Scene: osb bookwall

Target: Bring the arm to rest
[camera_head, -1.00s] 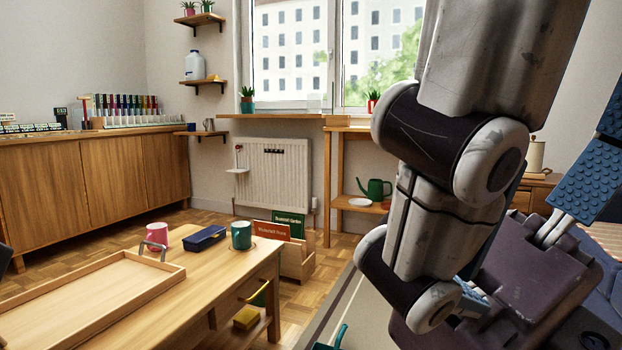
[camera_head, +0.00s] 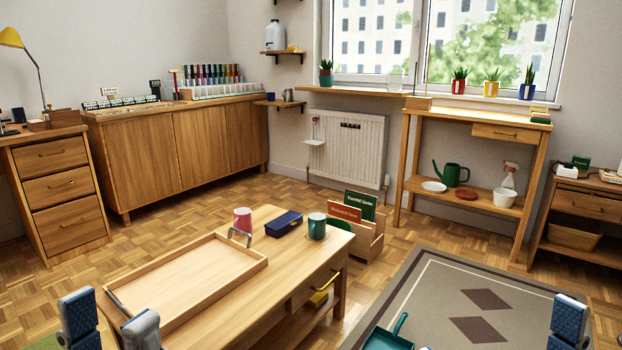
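My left gripper (camera_head: 110,318) shows at the bottom left of the head view. Its two blue-padded fingers stand apart, with nothing seen between them. It appears in front of the near left corner of the wooden tray (camera_head: 190,283); I cannot tell how far above or beside it. Part of my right gripper (camera_head: 569,319) shows at the bottom right, over the rug in the picture. Only about one blue-padded finger is in view, so its opening is hidden. The rest of both arms is out of frame.
A teal dustpan (camera_head: 388,338) lies on the rug (camera_head: 440,287), which has free room.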

